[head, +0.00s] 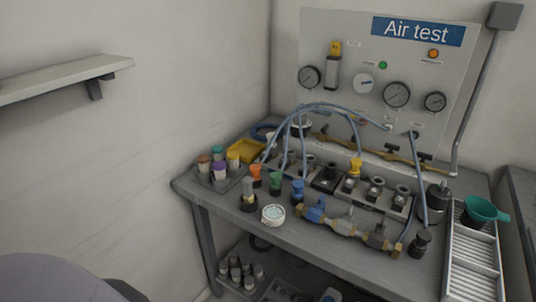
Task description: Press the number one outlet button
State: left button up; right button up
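The grey test board (330,32) with the blue "Air test" sign (416,31) stands upright at the back of the workbench. It carries a green button or light (383,65), an orange one (433,54), and several round gauges such as the large dial (397,95). The small labels are too small to read, so I cannot tell which part is the number one outlet button. Blue hoses (330,106) run from the board's lower part down to fittings on the bench. Neither of my grippers is in view.
The workbench (231,208) is crowded with a yellow tray (246,151), coloured-cap bottles, a round white tin (273,215) and a brass valve row (345,226). A green funnel (484,209) is at right. A wall shelf (62,79) juts out at left.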

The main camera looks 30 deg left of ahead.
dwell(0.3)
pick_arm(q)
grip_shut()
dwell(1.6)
